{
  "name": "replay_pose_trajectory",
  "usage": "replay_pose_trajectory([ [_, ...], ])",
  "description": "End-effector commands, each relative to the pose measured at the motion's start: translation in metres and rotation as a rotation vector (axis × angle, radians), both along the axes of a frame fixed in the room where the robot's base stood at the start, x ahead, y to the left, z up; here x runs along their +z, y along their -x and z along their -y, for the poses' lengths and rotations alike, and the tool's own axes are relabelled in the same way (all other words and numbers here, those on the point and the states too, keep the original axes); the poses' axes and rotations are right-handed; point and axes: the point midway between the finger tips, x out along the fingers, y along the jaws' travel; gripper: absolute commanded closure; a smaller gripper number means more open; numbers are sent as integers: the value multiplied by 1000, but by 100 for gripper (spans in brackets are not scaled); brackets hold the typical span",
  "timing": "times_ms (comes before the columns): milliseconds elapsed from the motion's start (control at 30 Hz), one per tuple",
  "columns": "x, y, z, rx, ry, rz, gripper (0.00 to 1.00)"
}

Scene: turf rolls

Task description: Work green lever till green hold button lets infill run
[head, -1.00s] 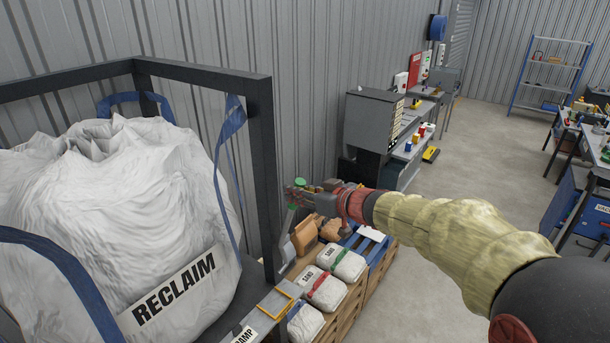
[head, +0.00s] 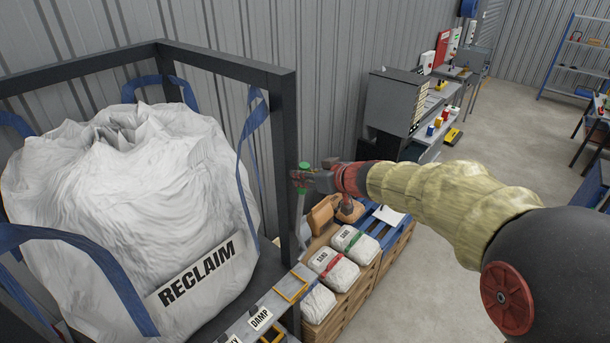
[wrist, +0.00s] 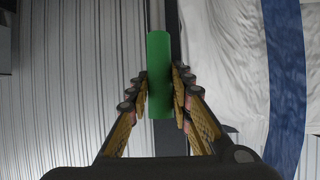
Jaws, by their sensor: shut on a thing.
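The green lever grip (wrist: 160,70) stands between the two fingers of my gripper (wrist: 160,98) in the wrist view, with the fingers closed on its sides. Its grey shaft runs on beyond the grip. In the head view the green grip (head: 304,166) shows at the tip of my gripper (head: 302,177), beside the dark frame post. The pale lever shaft (head: 300,208) hangs below it. I cannot make out a green hold button in these views.
A white RECLAIM bulk bag (head: 120,200) with blue straps hangs in a dark frame (head: 285,140) at the left. Small labelled sacks (head: 335,268) lie on a wooden pallet below my gripper. A grey cabinet (head: 397,100) stands behind.

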Motion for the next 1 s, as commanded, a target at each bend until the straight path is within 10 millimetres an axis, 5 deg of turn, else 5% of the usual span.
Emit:
replay_pose_trajectory([
  [233, 1, 0, 0, 0, 0, 2, 100],
  [267, 1, 0, 0, 0, 0, 2, 77],
  [567, 0, 0, 0, 0, -1, 1, 60],
  [1000, 6, 5, 6, -2, -1, 3, 60],
])
